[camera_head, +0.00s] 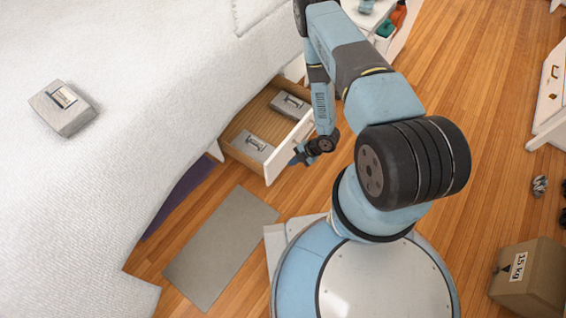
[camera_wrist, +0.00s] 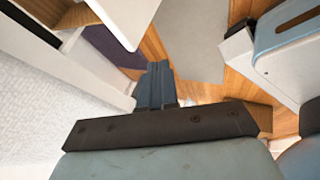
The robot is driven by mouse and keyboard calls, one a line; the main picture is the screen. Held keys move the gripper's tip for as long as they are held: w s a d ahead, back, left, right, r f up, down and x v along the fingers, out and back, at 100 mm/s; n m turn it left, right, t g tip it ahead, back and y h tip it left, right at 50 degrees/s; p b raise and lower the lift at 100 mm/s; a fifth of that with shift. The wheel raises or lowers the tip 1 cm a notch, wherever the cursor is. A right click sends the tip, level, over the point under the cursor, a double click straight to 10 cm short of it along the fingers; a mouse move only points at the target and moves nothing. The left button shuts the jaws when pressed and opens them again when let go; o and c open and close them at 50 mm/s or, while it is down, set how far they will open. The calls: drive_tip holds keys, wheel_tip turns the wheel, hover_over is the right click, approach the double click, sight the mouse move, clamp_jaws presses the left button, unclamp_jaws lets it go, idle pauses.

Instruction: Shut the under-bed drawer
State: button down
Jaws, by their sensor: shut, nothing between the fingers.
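The under-bed drawer (camera_head: 270,172) stands pulled out from beneath the white bed (camera_head: 150,150). Its wooden inside shows, and two grey boxes lie in it, a nearer one (camera_head: 255,144) and a farther one (camera_head: 290,103). My gripper (camera_head: 297,159) is shut and empty, just outside the drawer's white front. I cannot tell whether it touches the front. My forearm hides the far end of the front. In the wrist view the shut fingers (camera_wrist: 155,85) point up the picture, and part of the drawer (camera_wrist: 118,18) shows at the upper left, apart from them.
A grey box (camera_head: 64,108) lies on the bed. A grey mat (camera_head: 220,248) lies on the floor beside my base. A purple item (camera_head: 180,195) shows at the bed's edge. A cardboard box (camera_head: 530,282) and white furniture (camera_head: 551,95) stand right. Wooden floor between is mostly clear.

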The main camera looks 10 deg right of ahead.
approach(267, 169)
wheel_tip(267, 169, down, 4)
drive_tip(key=s, duration=0.3)
drive_tip(key=shift+w+a+f, duration=0.15)
drive_tip(key=shift+w+a, duration=1.25)
drive_tip(key=shift+w, duration=0.2)
drive_tip(key=shift+w, duration=0.1)
